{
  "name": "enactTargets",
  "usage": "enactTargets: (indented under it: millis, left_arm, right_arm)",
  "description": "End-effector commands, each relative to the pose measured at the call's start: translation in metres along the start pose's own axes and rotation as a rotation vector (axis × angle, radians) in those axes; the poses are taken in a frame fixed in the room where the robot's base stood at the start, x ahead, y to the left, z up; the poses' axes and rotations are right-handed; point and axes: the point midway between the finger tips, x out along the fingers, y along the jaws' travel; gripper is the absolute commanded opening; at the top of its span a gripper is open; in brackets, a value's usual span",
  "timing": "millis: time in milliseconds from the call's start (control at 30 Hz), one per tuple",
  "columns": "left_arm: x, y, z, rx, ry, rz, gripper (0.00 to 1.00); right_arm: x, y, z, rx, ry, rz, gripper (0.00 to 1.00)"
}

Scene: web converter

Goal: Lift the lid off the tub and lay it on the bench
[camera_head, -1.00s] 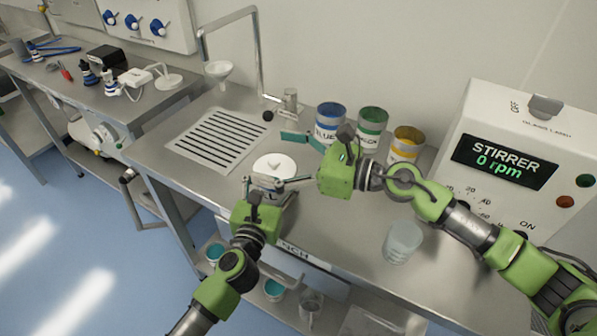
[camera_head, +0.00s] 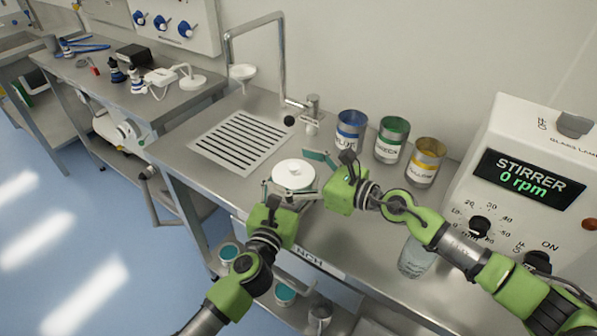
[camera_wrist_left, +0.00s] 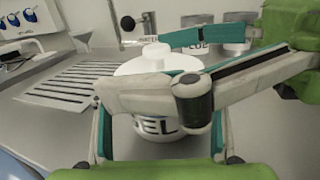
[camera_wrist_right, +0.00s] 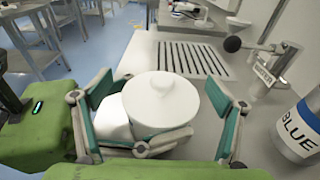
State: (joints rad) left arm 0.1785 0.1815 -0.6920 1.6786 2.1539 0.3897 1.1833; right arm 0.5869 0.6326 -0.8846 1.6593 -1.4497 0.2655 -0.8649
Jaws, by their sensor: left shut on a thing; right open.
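The white tub (camera_wrist_left: 155,125) stands upright on the bench (camera_head: 330,225), with part of its lettering showing in the left wrist view. Its round white lid (camera_head: 293,174) with a centre knob is on top; in the left wrist view a finger hides the seam. The lid also fills the middle of the right wrist view (camera_wrist_right: 160,98). My left gripper (camera_wrist_left: 158,130) is shut on the tub's body from the front. My right gripper (camera_wrist_right: 165,105) is open, its fingers on either side of the lid; I cannot tell whether they touch it.
Blue (camera_head: 349,132), green (camera_head: 391,140) and yellow (camera_head: 426,163) cans stand behind on the right. A glass beaker (camera_head: 415,258) and the stirrer (camera_head: 530,165) are further right. A slotted drain (camera_head: 240,141) and tap (camera_head: 312,108) lie left and behind. Bare bench shows between the tub and beaker.

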Motion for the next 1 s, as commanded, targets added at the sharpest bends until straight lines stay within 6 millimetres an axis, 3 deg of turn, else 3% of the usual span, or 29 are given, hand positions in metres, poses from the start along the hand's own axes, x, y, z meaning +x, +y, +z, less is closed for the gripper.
enactTargets:
  millis: [267, 600, 1000]
  left_arm:
    - [0.0001, 0.0008, -0.0009, 0.002, 0.002, 0.002, 0.25]
    - [0.0001, 0.0005, -0.0007, 0.002, 0.001, 0.001, 0.25]
    - [0.0001, 0.0006, -0.0003, 0.002, 0.000, 0.001, 0.25]
  right_arm:
    - [0.0014, 0.0000, 0.0000, 0.000, 0.000, 0.000, 0.85]
    - [0.0012, 0.0005, -0.0017, 0.000, 0.003, 0.001, 0.00]
    - [-0.0055, -0.0035, -0.0001, 0.006, -0.007, 0.000, 0.00]
